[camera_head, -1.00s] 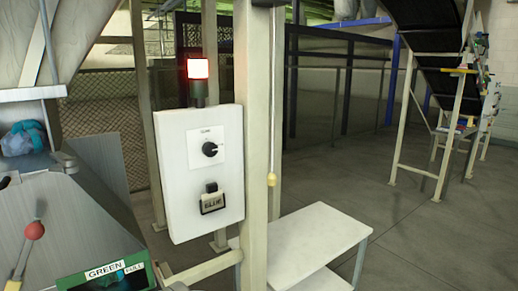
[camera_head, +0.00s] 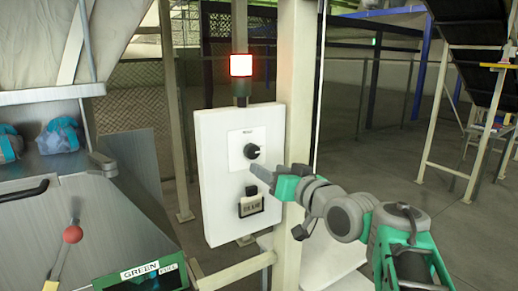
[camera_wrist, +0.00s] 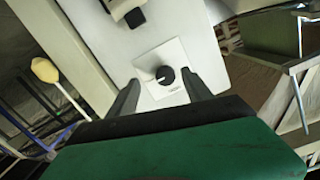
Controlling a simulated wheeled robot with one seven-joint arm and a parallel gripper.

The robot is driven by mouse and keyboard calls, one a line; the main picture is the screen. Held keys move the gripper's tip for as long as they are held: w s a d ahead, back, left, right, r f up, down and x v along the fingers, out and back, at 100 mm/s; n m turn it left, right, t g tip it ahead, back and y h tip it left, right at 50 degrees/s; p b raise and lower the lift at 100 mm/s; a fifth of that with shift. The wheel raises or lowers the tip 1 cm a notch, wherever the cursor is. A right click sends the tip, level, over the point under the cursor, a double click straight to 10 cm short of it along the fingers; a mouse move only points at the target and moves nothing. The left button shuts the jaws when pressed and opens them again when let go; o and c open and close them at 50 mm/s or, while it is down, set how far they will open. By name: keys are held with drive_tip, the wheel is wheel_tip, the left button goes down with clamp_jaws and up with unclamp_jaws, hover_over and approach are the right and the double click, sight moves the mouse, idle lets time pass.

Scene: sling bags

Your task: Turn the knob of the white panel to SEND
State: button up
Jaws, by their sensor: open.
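The white panel (camera_head: 212,170) hangs on a beige post, with a red lamp lit above it. Its black knob (camera_head: 251,151) sits on a white label plate; the lettering is too small to read. My gripper (camera_head: 262,172) is in front of the panel, just below and right of the knob in the head view. In the wrist view the knob (camera_wrist: 165,74) lies between and beyond the two open dark fingers (camera_wrist: 160,88), which appear apart from it. The gripper is empty.
A lit red lamp (camera_head: 241,66) tops the panel. A black switch with a tag (camera_head: 251,204) sits below the knob. The beige post (camera_head: 296,120) stands right beside the panel.

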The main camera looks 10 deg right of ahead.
sight(254, 152)
drive_tip(key=shift+t+y, duration=0.3)
drive_tip(key=shift+t, duration=0.1)
drive_tip(key=w+p, duration=0.1)
drive_tip(key=w, duration=0.1)
drive_tip(key=w+a+r, duration=0.1)
drive_tip(key=w, duration=0.2)
drive_tip(key=w+a+r+p, duration=0.1)
drive_tip(key=w, duration=0.1)
drive_tip(key=shift+w+a+p, duration=0.1)
drive_tip(key=shift+w+p, duration=0.05)
drive_tip(key=shift+p, duration=0.15)
drive_tip(key=shift+c, duration=0.3)
clamp_jaws()
